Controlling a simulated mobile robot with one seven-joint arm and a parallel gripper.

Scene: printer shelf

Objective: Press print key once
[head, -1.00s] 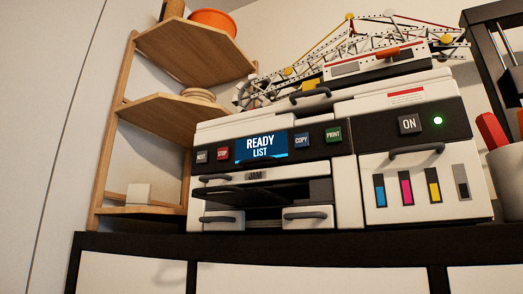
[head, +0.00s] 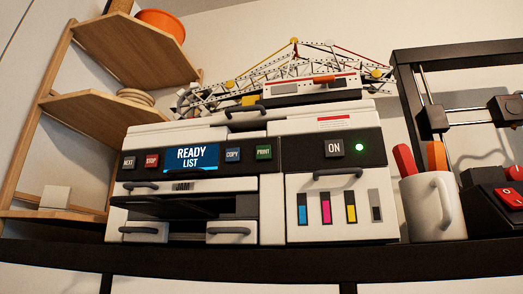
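The printer (head: 330,180) is a white and black machine on a dark shelf, in the middle of the head view. The blue display (head: 191,157) reads READY LIST. A red STOP key (head: 152,161) and a grey NEXT key (head: 128,162) are left of the display. An ON key (head: 334,148) sits to the right, beside a lit green lamp (head: 359,147). My gripper is not in view.
A crane model (head: 290,75) lies on top of the printer. A white mug (head: 433,207) with red and orange items stands close to its right. A black framed machine (head: 500,120) is farther right. A wooden shelf unit (head: 110,105) stands left. The space before the keys looks clear.

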